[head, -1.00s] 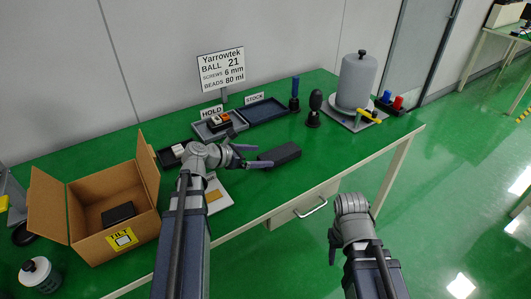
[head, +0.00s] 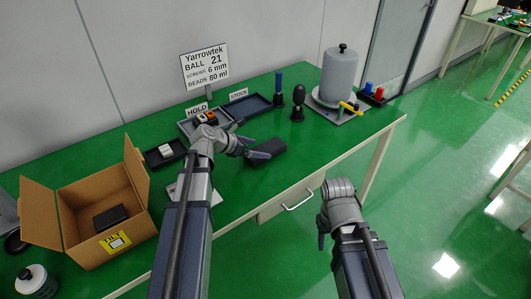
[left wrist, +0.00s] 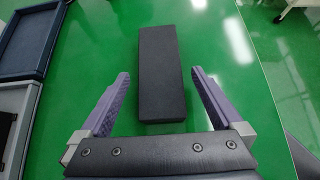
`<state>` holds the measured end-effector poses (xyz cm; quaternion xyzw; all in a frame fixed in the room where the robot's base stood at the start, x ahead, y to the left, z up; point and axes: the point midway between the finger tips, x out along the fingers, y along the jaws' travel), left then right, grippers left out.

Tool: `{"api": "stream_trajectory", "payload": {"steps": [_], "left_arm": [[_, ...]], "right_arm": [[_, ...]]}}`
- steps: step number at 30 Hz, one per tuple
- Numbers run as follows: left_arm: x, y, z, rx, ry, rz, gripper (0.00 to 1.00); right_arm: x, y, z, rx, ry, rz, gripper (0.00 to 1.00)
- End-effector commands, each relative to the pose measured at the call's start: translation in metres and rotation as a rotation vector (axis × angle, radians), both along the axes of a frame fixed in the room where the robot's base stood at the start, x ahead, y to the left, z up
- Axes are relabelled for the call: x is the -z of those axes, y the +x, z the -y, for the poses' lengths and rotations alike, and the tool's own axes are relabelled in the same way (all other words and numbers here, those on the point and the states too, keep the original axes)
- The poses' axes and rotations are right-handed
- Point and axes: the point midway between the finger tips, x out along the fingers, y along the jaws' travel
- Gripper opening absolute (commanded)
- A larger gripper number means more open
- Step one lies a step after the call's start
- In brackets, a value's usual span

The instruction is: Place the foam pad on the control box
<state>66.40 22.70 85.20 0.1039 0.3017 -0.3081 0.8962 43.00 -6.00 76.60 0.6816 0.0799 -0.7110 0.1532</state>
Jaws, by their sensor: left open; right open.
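A dark rectangular block, which I take for the foam pad (head: 272,150), lies flat on the green table beside my left gripper. In the left wrist view the same block (left wrist: 160,72) shows between the two purple fingers, with green gaps on both sides. My left gripper (head: 251,140) is open and empty, one finger overlapping the block's left end in the head view. A black box (head: 110,217) lies inside the cardboard carton; I cannot tell whether it is the control box. My right gripper (head: 330,222) is in front of the table, empty, its fingertips mostly hidden.
The open carton (head: 135,187) stands at the left. A tray under the HOLD sign (head: 197,111) and a dark tray under the STOCK sign (head: 262,106) are behind. A grey cylinder (head: 338,75) and small tools stand at the back right. The table's right front is clear.

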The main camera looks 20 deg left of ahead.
Motion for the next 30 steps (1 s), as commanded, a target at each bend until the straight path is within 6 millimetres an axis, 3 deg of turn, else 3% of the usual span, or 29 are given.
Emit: {"api": "stream_trajectory", "payload": {"steps": [9, 17, 30], "left_arm": [[0.025, 0.031, 0.023, 0.001, 0.0, 0.0, 1.0], [0.023, 0.031, 0.024, 0.0, 0.0, 0.0, 0.99], [0.023, 0.031, 0.024, 0.0, 0.0, 0.0, 0.49]], "right_arm": [[0.025, 0.0, 0.0, 0.0, 0.0, 0.0, 0.5], [0.023, 0.0, 0.0, 0.0, 0.0, 0.0, 0.5], [0.023, 0.0, 0.0, 0.0, 0.0, 0.0, 0.5]]}}
